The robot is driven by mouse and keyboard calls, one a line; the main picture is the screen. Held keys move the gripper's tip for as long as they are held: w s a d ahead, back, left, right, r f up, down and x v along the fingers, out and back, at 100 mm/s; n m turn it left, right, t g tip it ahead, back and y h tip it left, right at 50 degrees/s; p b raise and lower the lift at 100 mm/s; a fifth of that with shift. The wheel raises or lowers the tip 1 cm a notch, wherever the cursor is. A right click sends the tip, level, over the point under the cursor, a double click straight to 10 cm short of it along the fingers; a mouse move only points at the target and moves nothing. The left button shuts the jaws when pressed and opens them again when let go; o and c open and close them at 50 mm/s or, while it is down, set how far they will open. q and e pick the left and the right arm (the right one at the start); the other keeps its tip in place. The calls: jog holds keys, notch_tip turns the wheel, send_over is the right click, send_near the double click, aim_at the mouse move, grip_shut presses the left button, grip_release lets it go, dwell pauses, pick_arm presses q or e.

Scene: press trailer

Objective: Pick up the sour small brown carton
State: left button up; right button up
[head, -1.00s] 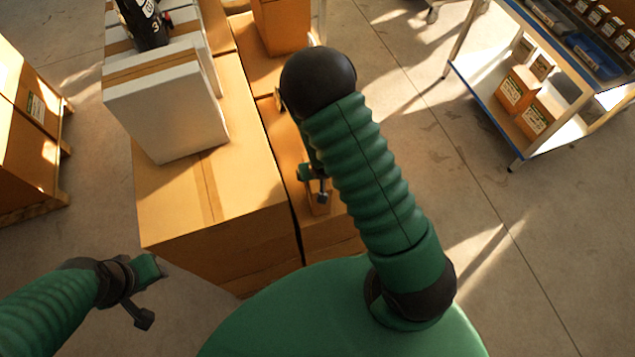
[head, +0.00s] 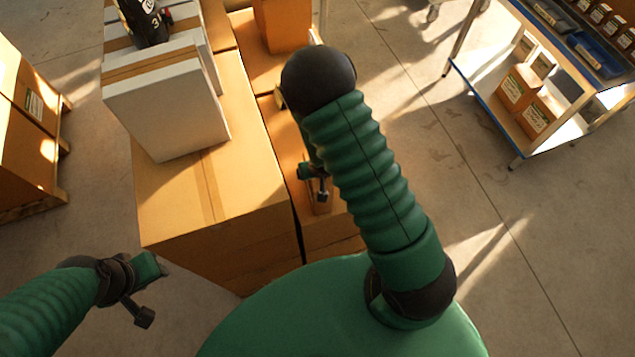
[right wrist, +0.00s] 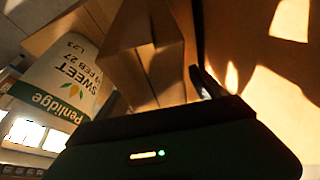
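A small brown carton (head: 320,207) shows in the head view beside my right gripper (head: 314,184), low over the brown boxes and partly hidden by my right arm. No "sour" wording can be read on it. In the right wrist view a brown carton-like shape (right wrist: 145,60) stands in front of the gripper, with a dark finger (right wrist: 208,84) close to its right side. Whether the fingers touch it or are closed on it cannot be told. My left gripper (head: 147,293) is open and empty over the floor, left of the boxes.
A pack labelled SWEET (right wrist: 65,80) is left in the right wrist view. Large brown boxes (head: 250,190) carry white boxes (head: 165,110) and a black bottle-like item (head: 146,25). A blue-edged shelf cart (head: 500,130) with cartons stands right. Open floor lies between.

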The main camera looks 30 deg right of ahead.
jog(key=shift+r, duration=0.1)
grip_shut()
dwell(0.4)
